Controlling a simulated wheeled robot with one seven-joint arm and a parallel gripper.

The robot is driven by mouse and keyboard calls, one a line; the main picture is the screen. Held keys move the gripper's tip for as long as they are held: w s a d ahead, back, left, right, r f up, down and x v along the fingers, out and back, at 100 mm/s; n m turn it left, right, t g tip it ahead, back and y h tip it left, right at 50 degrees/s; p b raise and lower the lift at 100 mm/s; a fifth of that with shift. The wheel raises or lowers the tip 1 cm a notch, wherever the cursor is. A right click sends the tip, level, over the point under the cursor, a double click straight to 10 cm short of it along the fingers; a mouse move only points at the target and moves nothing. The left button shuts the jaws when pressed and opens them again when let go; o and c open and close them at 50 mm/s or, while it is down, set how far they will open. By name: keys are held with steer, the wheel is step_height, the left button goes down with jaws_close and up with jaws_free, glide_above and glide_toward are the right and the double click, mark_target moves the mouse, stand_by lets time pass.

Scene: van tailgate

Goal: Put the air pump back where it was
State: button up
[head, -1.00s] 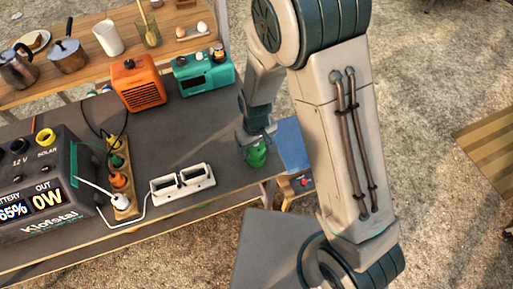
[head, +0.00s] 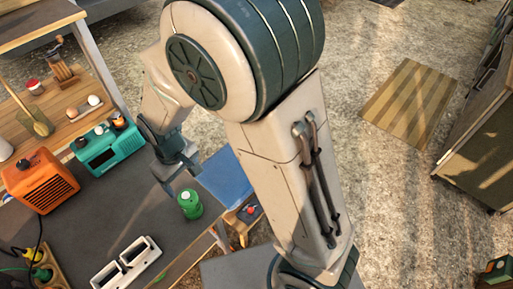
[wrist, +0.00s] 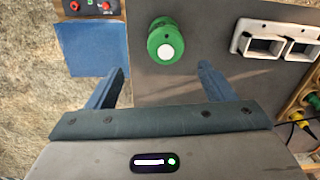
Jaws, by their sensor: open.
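A small round green canister with a white centre on top, which I take to be the air pump (head: 190,205), stands upright on the dark tabletop (head: 125,205) near its right end. My gripper (head: 174,182) is open and empty, just behind and above it in the head view. In the wrist view the green pump (wrist: 165,42) lies ahead of my open gripper (wrist: 158,85), roughly in line with the gap between the fingers and apart from both.
A white two-slot holder (head: 126,262) lies in front of the pump. An orange box (head: 40,181) and a teal box (head: 105,148) stand at the back left. A blue panel (head: 228,178) is beyond the table's right end. A striped mat (head: 410,103) lies on the ground.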

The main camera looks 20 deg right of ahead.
steer(key=s+d+r+m+t, duration=0.1)
steer(key=s+d+r+m, duration=0.3)
steer(key=d+r, duration=0.3)
steer(key=s+d+r+m+t, duration=0.2)
steer(key=d+r, duration=0.6)
steer(key=d, duration=0.6)
steer(key=shift+s+d+r+m, duration=0.25)
steer(key=shift+s+d+m, duration=0.15)
steer(key=shift+s+m, duration=0.7)
steer(key=shift+s, duration=0.1)
